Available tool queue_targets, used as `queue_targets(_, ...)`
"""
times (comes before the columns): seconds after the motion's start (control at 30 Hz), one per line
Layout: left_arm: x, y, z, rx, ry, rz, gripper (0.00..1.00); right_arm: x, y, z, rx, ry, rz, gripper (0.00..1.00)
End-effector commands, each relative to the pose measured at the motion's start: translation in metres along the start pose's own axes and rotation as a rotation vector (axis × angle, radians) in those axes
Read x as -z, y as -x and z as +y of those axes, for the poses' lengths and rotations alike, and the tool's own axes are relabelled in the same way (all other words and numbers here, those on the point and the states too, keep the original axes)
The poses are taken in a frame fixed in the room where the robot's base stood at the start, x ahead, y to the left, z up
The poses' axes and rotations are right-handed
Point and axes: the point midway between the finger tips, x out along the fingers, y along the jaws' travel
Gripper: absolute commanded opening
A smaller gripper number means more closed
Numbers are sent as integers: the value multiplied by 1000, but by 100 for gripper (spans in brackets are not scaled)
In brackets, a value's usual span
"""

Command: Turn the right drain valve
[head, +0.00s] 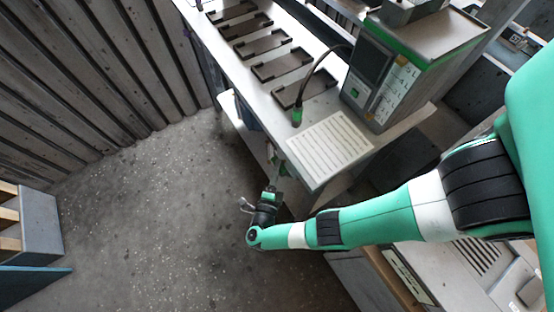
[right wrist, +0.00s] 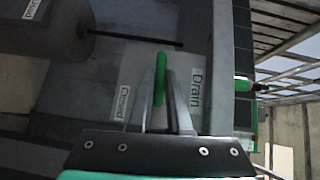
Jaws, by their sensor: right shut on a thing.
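In the right wrist view a green valve handle (right wrist: 160,68) stands upright in the picture between the fingers of my right gripper (right wrist: 165,82), which is shut on it. A white "Drain" label (right wrist: 196,90) lies just right of the fingers and a white "Closed" label (right wrist: 123,102) just left. In the head view my right gripper (head: 277,168) reaches in at the near end of the workbench, low beside its edge. The handle cannot be made out there. My left gripper is not in view.
The workbench (head: 228,62) carries several dark trays (head: 282,64), a grey unit with a screen (head: 385,85) and a white slotted panel (head: 328,147). A second green-ended part (right wrist: 243,83) shows right of the label. Speckled floor (head: 150,220) is open at left.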

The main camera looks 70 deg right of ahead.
Motion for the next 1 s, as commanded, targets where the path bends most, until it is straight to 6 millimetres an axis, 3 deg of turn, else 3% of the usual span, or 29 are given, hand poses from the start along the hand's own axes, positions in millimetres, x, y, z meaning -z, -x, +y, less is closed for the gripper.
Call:
queue_targets(0.6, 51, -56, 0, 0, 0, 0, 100, -1, -1, -13, -364, 358, 1, 0)
queue_targets(1.0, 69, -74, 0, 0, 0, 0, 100, -4, -4, -12, -631, 626, 1, 0)
